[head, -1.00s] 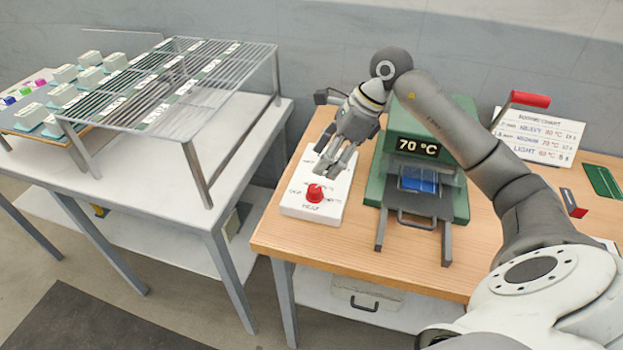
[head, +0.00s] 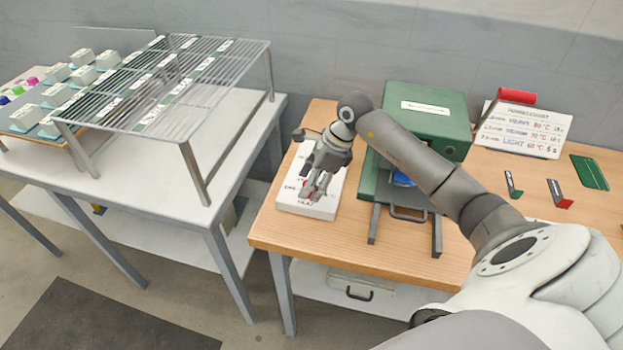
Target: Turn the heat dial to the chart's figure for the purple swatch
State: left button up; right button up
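The red heat dial (head: 308,197) sits on a white control box (head: 331,206) at the left of the wooden bench. My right gripper (head: 314,196) is low over the dial, with its fingers around it. The fingers mostly hide the dial, so its pointer and whether they grip it cannot be told. The white chart (head: 523,131) stands at the back right; its rows seem to read heavy 80, medium 70 and light 60 °C. Small coloured pieces, one magenta-purple (head: 33,80), lie at the far left. My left gripper is not in view.
The green press (head: 425,120) with a red-handled lever (head: 516,97) stands right of the box; my arm hides its display. A wire rack (head: 230,60) stands on the left table. Small tools (head: 560,195) and a green plate (head: 590,172) lie on the bench's right.

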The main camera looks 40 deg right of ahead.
jog(key=c, duration=1)
jog(key=shift+f+m+t+b, duration=0.1)
jog(key=shift+m+t+b, duration=0.2)
jog(key=shift+m+b, duration=0.55)
jog(key=m+b, duration=0.1)
jog(key=m, duration=0.1)
jog(key=m+h, duration=0.1)
jog(key=shift+s+m+t+h+b, duration=0.1)
jog(key=shift+m+t+h+b, duration=0.2)
jog(key=shift+m+t+b, duration=0.1)
jog(key=m+h+b, duration=0.1)
jog(key=m+b, duration=0.1)
jog(key=m, duration=0.1)
jog(key=shift+a+m+t, duration=0.15)
jog(key=shift+m+t, duration=0.1)
jog(key=shift+t, duration=0.05)
jog(key=shift+m+h+b, duration=0.6)
jog(key=shift+m+b, duration=0.05)
jog(key=shift+m, duration=0.95)
